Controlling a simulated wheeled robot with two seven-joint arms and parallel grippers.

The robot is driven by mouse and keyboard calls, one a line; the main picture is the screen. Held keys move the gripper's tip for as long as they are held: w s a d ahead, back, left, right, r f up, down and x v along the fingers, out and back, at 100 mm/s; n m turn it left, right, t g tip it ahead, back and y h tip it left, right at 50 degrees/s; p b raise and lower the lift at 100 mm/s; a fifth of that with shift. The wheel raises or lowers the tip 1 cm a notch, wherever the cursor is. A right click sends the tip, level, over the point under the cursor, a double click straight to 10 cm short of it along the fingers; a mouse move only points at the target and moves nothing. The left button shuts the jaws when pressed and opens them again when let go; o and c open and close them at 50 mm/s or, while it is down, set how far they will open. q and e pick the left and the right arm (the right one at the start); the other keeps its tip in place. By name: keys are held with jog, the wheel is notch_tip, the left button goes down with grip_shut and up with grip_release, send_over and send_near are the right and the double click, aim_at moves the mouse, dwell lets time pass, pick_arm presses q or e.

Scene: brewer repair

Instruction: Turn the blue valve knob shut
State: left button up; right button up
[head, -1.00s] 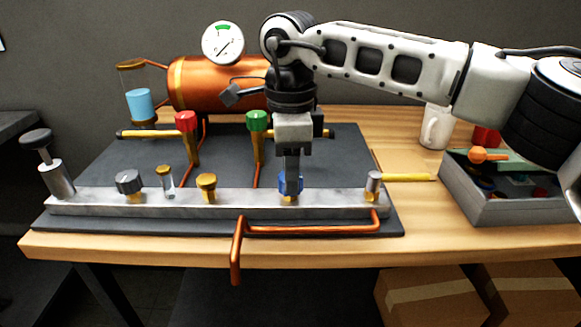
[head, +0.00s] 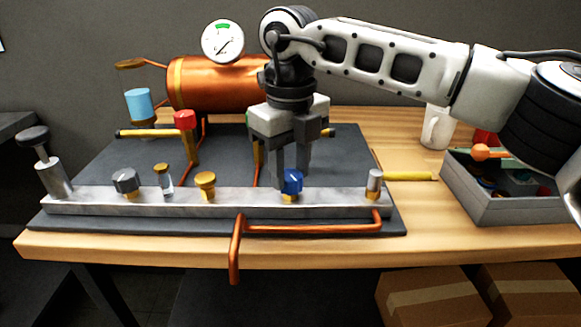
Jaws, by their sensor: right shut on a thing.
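The blue valve knob (head: 293,184) stands on its brass stem on the metal manifold bar, right of the bar's middle. A pale pointer line shows on its face. My right gripper (head: 291,179) reaches down from above and is shut on the blue knob, with its two fingers pointing down at the knob's sides. The left finger partly covers the knob's edge. My left gripper is not in view.
The metal bar (head: 100,201) also carries a grey knob (head: 125,181), a glass vial (head: 164,182) and a brass knob (head: 205,182). A red valve (head: 185,120) stands behind; the green one is mostly hidden by my gripper. A grey parts bin (head: 510,208) sits right. A copper boiler (head: 215,85) stands behind.

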aim_at(291, 174)
jog(key=m, duration=0.4)
jog(key=shift+m+b, duration=0.3)
jog(key=shift+b, duration=0.05)
jog(key=shift+r+m, duration=0.1)
jog(key=shift+m, duration=0.4)
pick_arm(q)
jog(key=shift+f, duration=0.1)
pick_arm(e)
jog(key=o, duration=1)
pick_arm(q)
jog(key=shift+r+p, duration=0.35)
jog(key=shift+p, duration=0.7)
pick_arm(e)
notch_tip(291, 174, up, 16)
